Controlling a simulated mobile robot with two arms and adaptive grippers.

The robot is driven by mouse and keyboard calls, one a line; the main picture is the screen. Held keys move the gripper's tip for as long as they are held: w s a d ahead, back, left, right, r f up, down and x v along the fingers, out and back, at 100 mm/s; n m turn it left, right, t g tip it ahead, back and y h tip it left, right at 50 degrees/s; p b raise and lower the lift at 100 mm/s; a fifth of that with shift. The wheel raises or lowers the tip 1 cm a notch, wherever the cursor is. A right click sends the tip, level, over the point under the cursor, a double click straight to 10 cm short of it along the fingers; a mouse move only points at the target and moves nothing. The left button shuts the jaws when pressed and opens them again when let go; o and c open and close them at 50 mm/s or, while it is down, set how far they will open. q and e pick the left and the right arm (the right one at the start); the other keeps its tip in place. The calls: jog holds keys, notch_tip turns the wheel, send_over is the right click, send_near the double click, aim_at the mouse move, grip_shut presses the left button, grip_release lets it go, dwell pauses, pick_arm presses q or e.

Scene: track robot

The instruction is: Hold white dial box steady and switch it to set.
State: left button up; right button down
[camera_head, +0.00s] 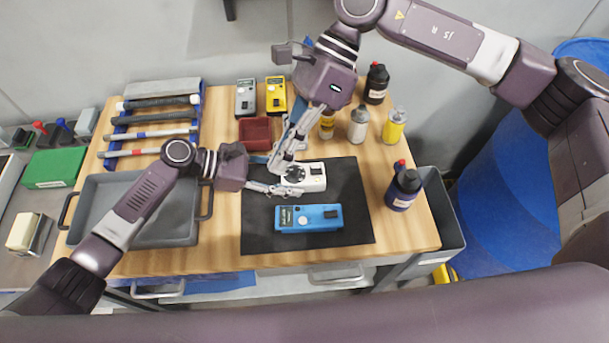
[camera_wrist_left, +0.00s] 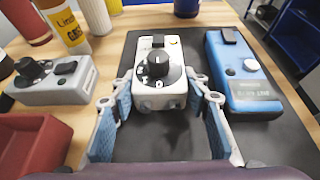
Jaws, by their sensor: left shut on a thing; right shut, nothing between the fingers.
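The white dial box (camera_head: 315,177) lies on the black mat (camera_head: 350,225), with a black round knob (camera_wrist_left: 158,65) on top in the left wrist view. My left gripper (camera_head: 280,188) is shut on the near end of the white box (camera_wrist_left: 160,97), with a blue-padded finger on each side in the wrist view (camera_wrist_left: 162,112). My right gripper (camera_head: 280,166) is shut and empty, pointing down close to the box's dial end in the head view. Whether it touches the knob I cannot tell. The dial setting is too small to read.
A blue device (camera_head: 308,218) lies on the mat just in front of the white box. A red tray (camera_head: 255,132) and grey and yellow meters stand behind. Several bottles stand at the right; a grey tray (camera_head: 150,240) is at the left. The mat's front is clear.

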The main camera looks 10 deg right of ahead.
jog(key=w+d+f+n+t+h, duration=0.2)
jog(key=w+d+f+h, duration=0.1)
jog(key=f, duration=0.2)
jog(key=n+t+h, duration=0.2)
jog(key=t+h, duration=0.1)
send_over(313, 171)
notch_tip(313, 171, down, 2)
jog(key=shift+a+f, duration=0.1)
jog(key=shift+f, duration=3.3)
jog(key=shift+f, duration=0.25)
jog(key=shift+f, duration=0.75)
pick_arm(q)
jog(key=shift+s+d+r, duration=0.1)
jog(key=shift+s+d, duration=0.05)
jog(key=shift+s, duration=0.05)
pick_arm(e)
jog(key=shift+s+f, duration=0.15)
jog(key=shift+f, duration=0.5)
jog(key=shift+r, duration=0.45)
pick_arm(q)
jog(key=shift+w, duration=0.2)
pick_arm(e)
jog(key=shift+w+r, duration=0.15)
jog(key=shift+r, duration=1.2)
jog(key=shift+w+r, duration=0.1)
jog(key=shift+r, duration=1.25)
